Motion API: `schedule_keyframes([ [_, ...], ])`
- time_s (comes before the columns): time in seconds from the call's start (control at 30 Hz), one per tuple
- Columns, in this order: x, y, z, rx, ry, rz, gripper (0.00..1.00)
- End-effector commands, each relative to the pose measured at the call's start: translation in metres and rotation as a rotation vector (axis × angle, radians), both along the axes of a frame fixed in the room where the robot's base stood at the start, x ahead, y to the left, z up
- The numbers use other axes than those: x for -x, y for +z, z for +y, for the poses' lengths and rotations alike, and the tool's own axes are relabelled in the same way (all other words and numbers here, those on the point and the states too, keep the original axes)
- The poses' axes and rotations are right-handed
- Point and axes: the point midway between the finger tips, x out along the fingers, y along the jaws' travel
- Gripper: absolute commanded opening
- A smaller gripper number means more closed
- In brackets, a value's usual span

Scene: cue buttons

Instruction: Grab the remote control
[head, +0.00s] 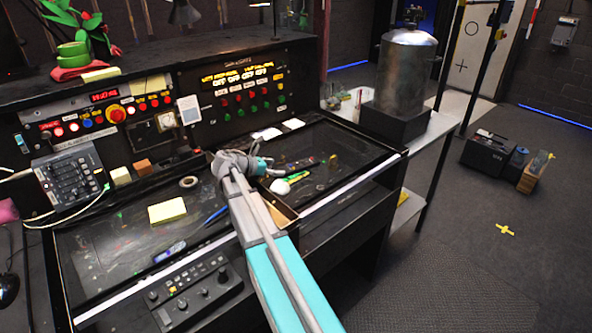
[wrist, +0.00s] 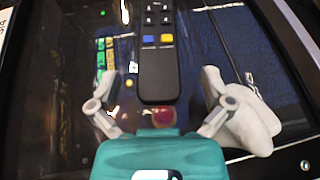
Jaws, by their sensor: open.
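The remote control (wrist: 158,55) is black with grey, blue and yellow buttons. In the wrist view it lies lengthwise at the top middle, its near end toward my gripper. My gripper (wrist: 159,80) is open and empty, with one finger on each side of the remote's near end and a gap on both sides. I cannot tell how high the fingers are above it. In the head view my gripper (head: 248,165) is over the console desk, and the remote is hard to make out among small items just right of it.
A white rounded object (wrist: 248,125) sits close by my right finger in the wrist view. Green and yellow items (wrist: 104,52) lie left of the remote. On the desk are a yellow note pad (head: 167,210) and a tape roll (head: 189,182). A metal tank (head: 405,75) stands at the right.

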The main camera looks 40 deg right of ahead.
Motion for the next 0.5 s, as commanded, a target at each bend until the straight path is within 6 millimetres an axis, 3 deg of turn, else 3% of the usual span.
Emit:
schedule_keyframes([
  [0.27, 0.000, -0.001, -0.001, 0.000, 0.001, 0.000, 1.00],
  [0.5, -0.001, -0.011, -0.018, 0.000, 0.001, 0.000, 1.00],
])
